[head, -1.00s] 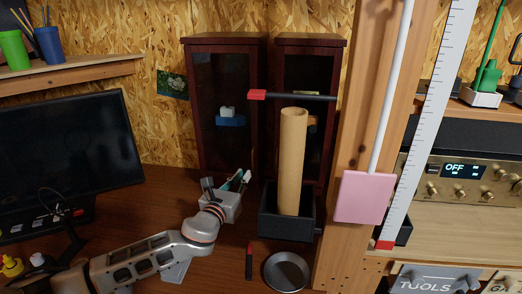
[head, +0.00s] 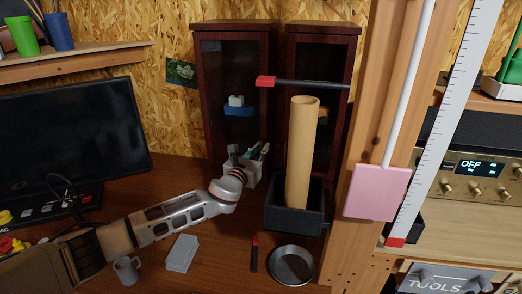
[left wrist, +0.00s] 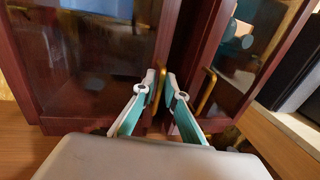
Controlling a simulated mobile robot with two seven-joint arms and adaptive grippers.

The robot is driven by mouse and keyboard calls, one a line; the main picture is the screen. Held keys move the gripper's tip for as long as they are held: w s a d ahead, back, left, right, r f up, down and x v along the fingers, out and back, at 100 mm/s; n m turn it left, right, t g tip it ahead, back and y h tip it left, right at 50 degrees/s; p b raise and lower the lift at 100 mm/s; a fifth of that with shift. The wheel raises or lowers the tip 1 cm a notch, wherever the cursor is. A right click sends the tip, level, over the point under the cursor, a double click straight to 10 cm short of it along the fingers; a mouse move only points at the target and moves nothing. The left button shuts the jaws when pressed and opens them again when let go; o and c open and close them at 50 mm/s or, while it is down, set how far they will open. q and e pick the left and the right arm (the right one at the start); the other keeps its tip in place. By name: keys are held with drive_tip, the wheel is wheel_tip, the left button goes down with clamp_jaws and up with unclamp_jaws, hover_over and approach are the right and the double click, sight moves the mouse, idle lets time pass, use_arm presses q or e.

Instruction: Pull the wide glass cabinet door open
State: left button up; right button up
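The wide dark-red cabinet (head: 207,100) with a glass door stands left of a narrower one at the back of the bench; its door (left wrist: 95,55) fills the left of the left wrist view. A thin gold handle (left wrist: 158,88) runs up that door's right edge. My left gripper (left wrist: 161,78) is at this handle. Its two teal and grey fingers are apart, one on each side of the handle. I cannot tell whether either finger touches it. The door looks closed. My right gripper is out of view.
A cardboard tube (head: 301,150) stands in a black bin (head: 285,219) right of my left wrist. A metal bowl (head: 292,265), grey box (head: 182,252) and mug (head: 127,270) lie nearer. A red-tipped bar (head: 305,84) crosses before the cabinets.

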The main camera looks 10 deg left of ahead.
use_arm(q)
drive_tip(key=c, duration=0.3)
clamp_jaws()
